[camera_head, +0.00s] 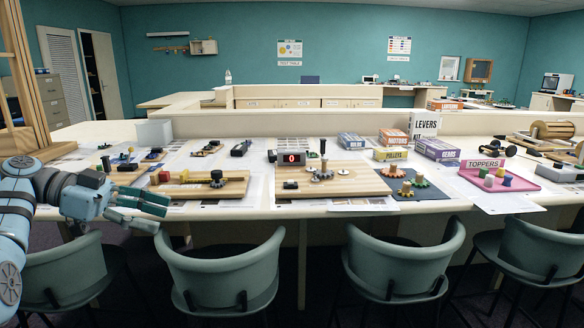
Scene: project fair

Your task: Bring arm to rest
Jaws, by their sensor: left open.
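My left arm comes in from the left edge of the head view. Its gripper (140,207) is open and empty, with teal fingers pointing right. My right arm and gripper are not in view.
Boxes (437,149) stand behind. Several chairs (222,272) line the front. A wooden frame (25,80) rises at left.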

